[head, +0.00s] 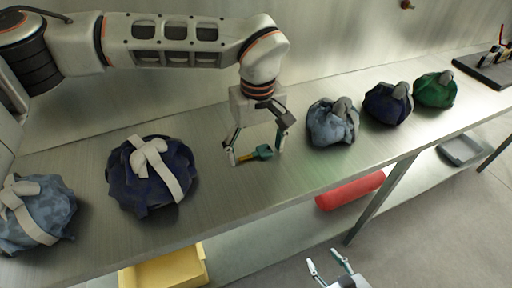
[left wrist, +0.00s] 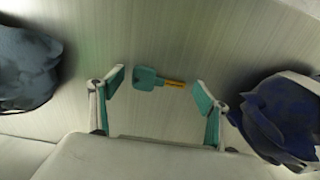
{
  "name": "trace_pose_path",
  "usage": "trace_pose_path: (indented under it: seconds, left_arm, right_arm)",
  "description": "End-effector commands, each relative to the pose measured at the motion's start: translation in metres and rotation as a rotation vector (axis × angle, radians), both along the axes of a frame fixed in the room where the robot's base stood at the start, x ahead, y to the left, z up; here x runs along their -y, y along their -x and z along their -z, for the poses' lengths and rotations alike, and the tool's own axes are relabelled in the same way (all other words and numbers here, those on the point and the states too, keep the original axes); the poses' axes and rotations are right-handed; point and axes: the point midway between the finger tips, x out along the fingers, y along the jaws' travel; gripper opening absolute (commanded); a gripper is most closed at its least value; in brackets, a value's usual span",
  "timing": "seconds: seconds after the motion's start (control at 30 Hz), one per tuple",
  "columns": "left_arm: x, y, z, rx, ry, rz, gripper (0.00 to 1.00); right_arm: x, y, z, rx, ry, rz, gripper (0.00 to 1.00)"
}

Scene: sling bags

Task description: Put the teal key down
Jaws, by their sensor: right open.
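The teal key (head: 262,153) has a teal head and a yellow-orange shaft. It lies flat on the metal table, and its shaft points left in the head view. My left gripper (head: 257,160) is over the key with its fingers open on either side of it. In the left wrist view the key (left wrist: 158,80) lies between and slightly beyond the open fingertips (left wrist: 158,87), apart from both. My right gripper (head: 329,266) is open and empty in front of the table, low in the head view.
Blue camouflage (head: 334,122), navy (head: 388,103) and green (head: 435,90) bags stand right of my left gripper. A navy bag (head: 150,178) and a blue camouflage bag (head: 36,212) with pale straps stand left. A red roll (head: 350,190) and yellow bin (head: 165,270) are below.

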Motion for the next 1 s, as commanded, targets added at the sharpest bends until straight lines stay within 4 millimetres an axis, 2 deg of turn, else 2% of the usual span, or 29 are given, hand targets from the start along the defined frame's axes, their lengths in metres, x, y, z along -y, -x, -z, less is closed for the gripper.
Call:
trace_pose_path:
  seconds: [0.27, 0.37, 0.73, 0.9, 1.0]
  left_arm:
    - [0.0, 0.0, -0.007, 0.001, 0.001, -0.001, 0.76]
    - [0.0, -0.001, -0.02, 0.004, 0.0, 0.0, 0.76]
    - [0.002, 0.001, -0.094, 0.005, 0.0, -0.001, 0.76]
    - [0.002, 0.002, -0.115, 0.004, -0.001, -0.001, 0.76]
    - [0.002, 0.002, -0.121, 0.001, 0.0, 0.0, 0.76]
  right_arm:
    - [0.0, -0.001, -0.002, 0.002, -0.001, 0.0, 0.46]
    - [0.0, -0.001, -0.002, 0.003, -0.002, 0.0, 0.46]
    - [-0.001, -0.001, -0.006, 0.005, -0.006, 0.001, 0.46]
    - [-0.002, -0.001, -0.006, 0.004, -0.008, 0.001, 0.46]
    - [-0.002, 0.0, -0.006, 0.002, -0.008, 0.001, 0.46]
